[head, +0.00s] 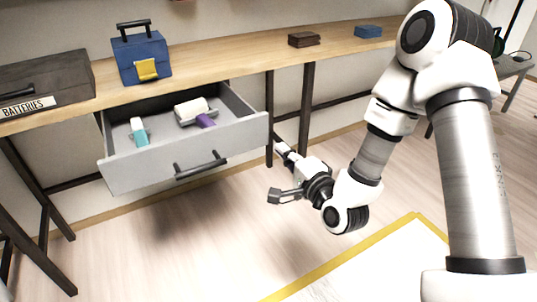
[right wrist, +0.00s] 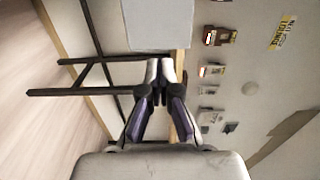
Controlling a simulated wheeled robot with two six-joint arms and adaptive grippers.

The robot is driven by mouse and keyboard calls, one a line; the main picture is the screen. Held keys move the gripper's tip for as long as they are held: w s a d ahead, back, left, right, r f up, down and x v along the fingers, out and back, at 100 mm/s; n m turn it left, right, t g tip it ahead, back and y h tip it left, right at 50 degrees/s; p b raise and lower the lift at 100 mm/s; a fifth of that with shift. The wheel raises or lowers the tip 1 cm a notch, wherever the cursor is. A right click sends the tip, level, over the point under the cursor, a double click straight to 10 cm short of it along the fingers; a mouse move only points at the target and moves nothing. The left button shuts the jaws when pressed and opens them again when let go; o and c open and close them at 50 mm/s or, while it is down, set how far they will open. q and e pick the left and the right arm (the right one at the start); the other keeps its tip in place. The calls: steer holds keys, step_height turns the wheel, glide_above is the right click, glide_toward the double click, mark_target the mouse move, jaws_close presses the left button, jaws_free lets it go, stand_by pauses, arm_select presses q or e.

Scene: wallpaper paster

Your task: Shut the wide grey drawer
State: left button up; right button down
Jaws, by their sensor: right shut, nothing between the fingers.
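The wide grey drawer (head: 183,164) hangs under the wooden table and is pulled well open, its front facing me with a dark bar handle (head: 201,165). Inside lie a teal-and-white item (head: 139,132) and a white-and-purple item (head: 195,111). My right gripper (head: 281,147) is shut and empty, just right of the drawer front's right end, apart from it as far as I can tell. In the right wrist view its fingertips (right wrist: 160,70) meet just below a pale grey panel (right wrist: 158,24), which looks like the drawer. My left gripper is out of view.
On the table (head: 215,67) stand a dark batteries box (head: 45,80), a blue box with a yellow latch (head: 141,57), a brown item (head: 304,39) and a small blue box (head: 368,31). Dark table legs (head: 307,105) stand close behind my gripper. The floor in front is clear.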

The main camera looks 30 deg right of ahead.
mark_target(263, 131)
steer(key=w+b, duration=0.4)
steer(key=w, duration=0.3)
steer(key=shift+w+a, duration=0.15)
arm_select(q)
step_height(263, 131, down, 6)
